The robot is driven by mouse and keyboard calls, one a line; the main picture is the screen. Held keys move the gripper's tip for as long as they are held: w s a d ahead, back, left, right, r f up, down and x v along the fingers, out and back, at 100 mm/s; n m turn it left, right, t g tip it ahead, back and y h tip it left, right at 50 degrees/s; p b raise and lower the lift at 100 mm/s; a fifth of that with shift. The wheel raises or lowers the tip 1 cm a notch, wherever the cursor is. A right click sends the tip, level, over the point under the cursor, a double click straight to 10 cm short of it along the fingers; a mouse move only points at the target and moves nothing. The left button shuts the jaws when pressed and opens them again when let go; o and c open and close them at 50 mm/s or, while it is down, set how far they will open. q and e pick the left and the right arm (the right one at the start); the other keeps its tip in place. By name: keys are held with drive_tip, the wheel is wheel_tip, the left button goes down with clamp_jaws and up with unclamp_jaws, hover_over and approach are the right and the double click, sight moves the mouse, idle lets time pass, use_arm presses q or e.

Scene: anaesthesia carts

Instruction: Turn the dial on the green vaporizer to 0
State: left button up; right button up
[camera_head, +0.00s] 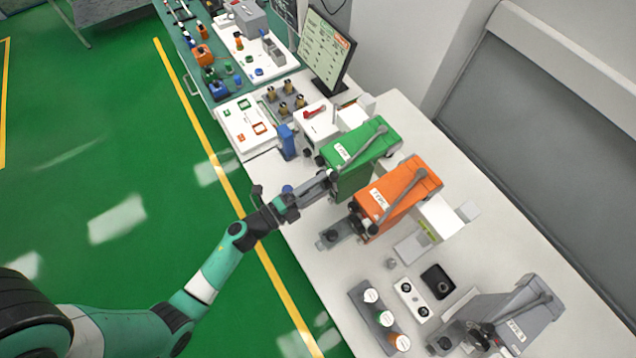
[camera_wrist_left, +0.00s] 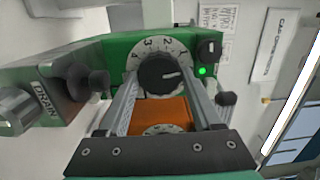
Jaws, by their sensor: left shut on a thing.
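The green vaporizer (camera_head: 355,155) stands on the white counter in the head view. Its front fills the middle of the left wrist view (camera_wrist_left: 110,50). Its dial (camera_wrist_left: 163,74) has a black knob with a light line toward the right and a white ring; I can read 2, 3 and 4 on it. My left gripper (camera_head: 327,180) reaches the front of the green vaporizer. In the left wrist view its fingers (camera_wrist_left: 163,84) stand on either side of the black knob and are shut on it. My right gripper is not in view.
An orange vaporizer (camera_head: 400,195) stands close beside the green one. A grey vaporizer (camera_head: 520,312) stands farther along the counter. A blue item (camera_head: 287,141) stands near the arm. A monitor (camera_head: 327,52) is behind. A small black knob (camera_wrist_left: 209,47) sits beside the dial.

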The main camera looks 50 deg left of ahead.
use_arm(q)
drive_tip(key=shift+m, duration=0.4)
drive_tip(key=o, duration=1.4)
drive_tip(key=shift+s+a+f, duration=0.1)
drive_tip(key=shift+s+a, duration=0.1)
drive_tip(key=shift+s, duration=1.7)
drive_tip(key=shift+s+a+f, duration=0.1)
drive_tip(key=shift+s+a, duration=0.05)
drive_tip(key=shift+s, duration=1.8)
drive_tip(key=shift+s+a+f, duration=0.1)
drive_tip(key=shift+s+a, duration=0.1)
drive_tip(key=shift+s, duration=1.7)
